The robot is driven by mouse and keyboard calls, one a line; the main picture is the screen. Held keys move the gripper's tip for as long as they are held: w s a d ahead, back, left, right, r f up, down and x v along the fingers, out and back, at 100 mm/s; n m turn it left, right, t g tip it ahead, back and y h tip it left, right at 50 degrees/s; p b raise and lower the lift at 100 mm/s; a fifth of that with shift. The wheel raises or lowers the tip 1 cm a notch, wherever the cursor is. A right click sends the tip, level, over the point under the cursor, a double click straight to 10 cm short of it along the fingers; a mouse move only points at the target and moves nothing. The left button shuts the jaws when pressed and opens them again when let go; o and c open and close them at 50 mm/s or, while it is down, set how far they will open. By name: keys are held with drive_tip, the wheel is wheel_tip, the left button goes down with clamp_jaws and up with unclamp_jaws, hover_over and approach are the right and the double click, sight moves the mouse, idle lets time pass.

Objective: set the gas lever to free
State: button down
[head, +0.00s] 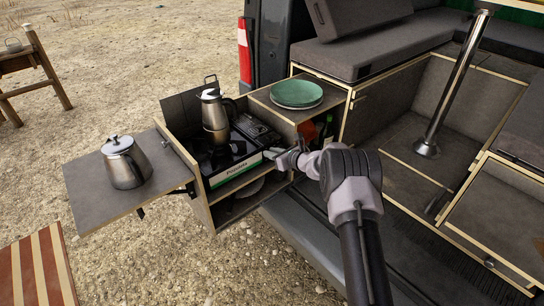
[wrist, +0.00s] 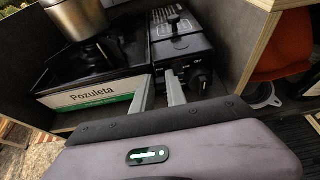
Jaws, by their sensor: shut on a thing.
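The camping stove (head: 236,170) sits in the pull-out kitchen box at the van's rear, with its black gas compartment (wrist: 183,45) on the right side. In the wrist view, a round black knob (wrist: 201,80) is on the front of that compartment, just right of my right finger. My gripper (wrist: 160,78) reaches to the stove's front, left of the knob, its fingertips at the lower left of the compartment. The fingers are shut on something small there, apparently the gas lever. The lever itself is hidden between the fingertips, and its setting cannot be seen.
A moka pot (head: 214,110) stands on the stove. A steel kettle (head: 127,163) is on the side shelf (head: 95,192) at left. Green plates (head: 296,93) lie on the box top. An orange item (wrist: 283,45) and a bottle (head: 326,130) are in the compartment to the right.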

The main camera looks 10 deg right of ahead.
drive_tip(key=shift+w+r, duration=0.1)
drive_tip(key=shift+r, duration=0.05)
drive_tip(key=c, duration=1.3)
unclamp_jaws()
drive_tip(key=p+v, duration=0.4)
drive_tip(key=v, duration=1.3)
drive_tip(key=shift+s+d, duration=0.2)
drive_tip(key=shift+s, duration=0.05)
